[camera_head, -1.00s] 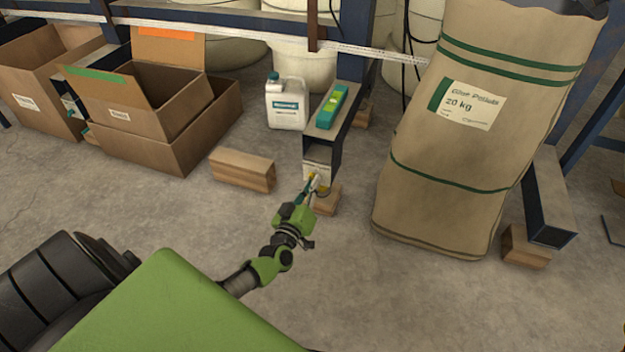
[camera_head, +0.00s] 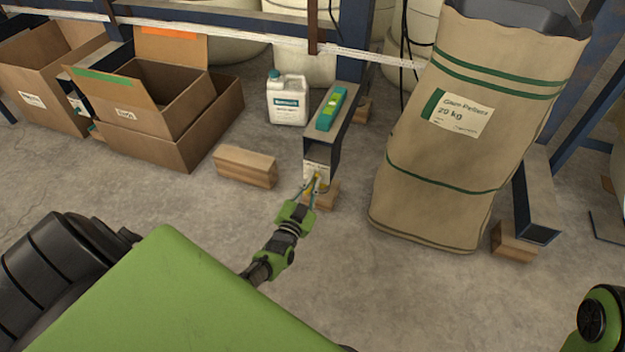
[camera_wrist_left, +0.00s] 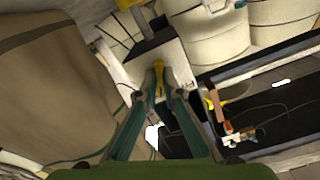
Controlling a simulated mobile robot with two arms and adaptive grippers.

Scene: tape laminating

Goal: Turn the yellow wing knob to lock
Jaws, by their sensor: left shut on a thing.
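The yellow wing knob (camera_wrist_left: 158,72) stands on a pale plate (camera_head: 316,172) at the front end of a dark blue steel beam. My left gripper (camera_head: 313,186) reaches it from the front, low over the floor. In the left wrist view its two teal fingers (camera_wrist_left: 158,88) are on either side of the knob and shut on it. In the head view the fingers partly hide the knob, so its turn angle is hard to read. My right gripper is not in view; only a green and black part of my own shows at the lower right.
A teal level (camera_head: 331,108) lies on the beam, with wooden blocks (camera_head: 245,166) on the floor nearby. A white jug (camera_head: 287,100) stands behind left, cardboard boxes (camera_head: 185,145) farther left. A large sack (camera_head: 440,170) stands close on the right. The front floor is open.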

